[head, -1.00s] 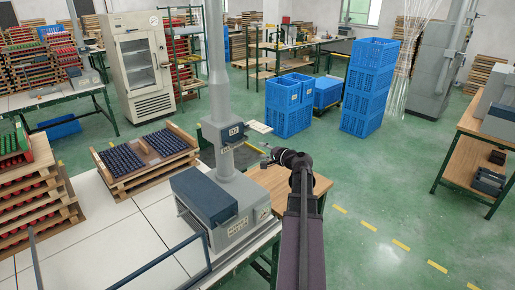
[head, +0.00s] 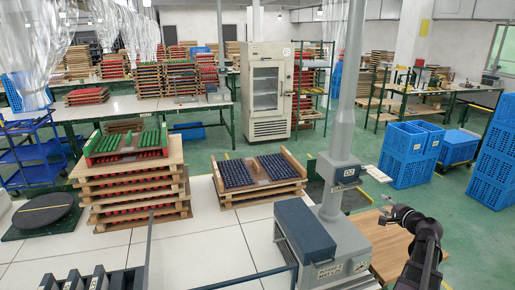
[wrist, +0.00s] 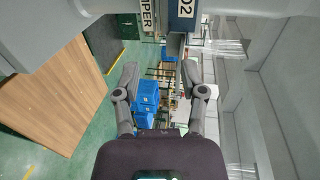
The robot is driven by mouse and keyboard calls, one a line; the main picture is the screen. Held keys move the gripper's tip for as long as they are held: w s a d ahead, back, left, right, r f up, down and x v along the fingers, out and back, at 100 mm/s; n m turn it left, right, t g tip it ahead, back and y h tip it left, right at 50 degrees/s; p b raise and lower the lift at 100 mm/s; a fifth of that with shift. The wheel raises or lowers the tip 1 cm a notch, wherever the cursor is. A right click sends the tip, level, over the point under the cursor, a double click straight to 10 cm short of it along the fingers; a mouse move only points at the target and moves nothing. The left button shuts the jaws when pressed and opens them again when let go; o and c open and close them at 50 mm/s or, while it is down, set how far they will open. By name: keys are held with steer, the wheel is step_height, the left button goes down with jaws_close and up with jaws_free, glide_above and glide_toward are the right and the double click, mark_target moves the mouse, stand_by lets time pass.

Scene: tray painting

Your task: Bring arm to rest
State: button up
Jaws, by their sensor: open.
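My gripper (wrist: 160,85) is open and empty in the wrist view, its two fingers spread apart with nothing between them. In the head view my gripper (head: 386,212) is at the right, at the end of my dark arm, above the wooden table (head: 385,243). It points left toward the grey machine with a column (head: 340,170). The fingertips are too small there to make out clearly. The wooden table also shows at the left of the wrist view (wrist: 50,85).
A grey-blue machine housing (head: 305,230) stands left of my arm on the white bench (head: 200,250). Stacked wooden trays (head: 130,180) and a tray of dark parts (head: 262,172) sit on the bench. Blue crates (head: 405,155) stand on the green floor behind my arm.

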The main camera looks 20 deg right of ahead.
steer(key=w+a+f+n+g+y, duration=0.2)
steer(key=a+f+n, duration=0.1)
steer(key=a, duration=0.6)
steer(key=w+a+f+n+g+y, duration=0.1)
steer(key=w+a+f+n+g, duration=0.15)
steer(key=a, duration=0.55)
steer(key=w+a+f+n+g+y, duration=0.2)
steer(key=a+f+n+g, duration=0.15)
steer(key=a, duration=0.55)
steer(key=s+a+f+n+g+h, duration=0.1)
steer(key=s+a+f+n+g, duration=0.1)
steer(key=a, duration=0.5)
steer(key=s+a+f+n+g+h, duration=0.2)
steer(key=s+a+n, duration=0.1)
steer(key=a, duration=0.4)
steer(key=s+a+f+n+g+h, duration=0.1)
steer(key=s+a+f+n+g, duration=0.1)
steer(key=a, duration=0.5)
steer(key=shift+s+a+n+g, duration=0.2)
steer(key=shift+a+n+g, duration=0.15)
steer(key=shift+n, duration=0.45)
steer(key=shift+s+a+f+g+h+b, duration=0.2)
steer(key=shift+s+f+h+b, duration=0.05)
steer(key=shift+s+f+b, duration=0.3)
steer(key=shift+s+a+f+g+h+b, duration=0.15)
steer(key=shift+s+f+h+b, duration=0.1)
steer(key=shift+s+f+b, duration=0.85)
steer(key=shift+s, duration=0.15)
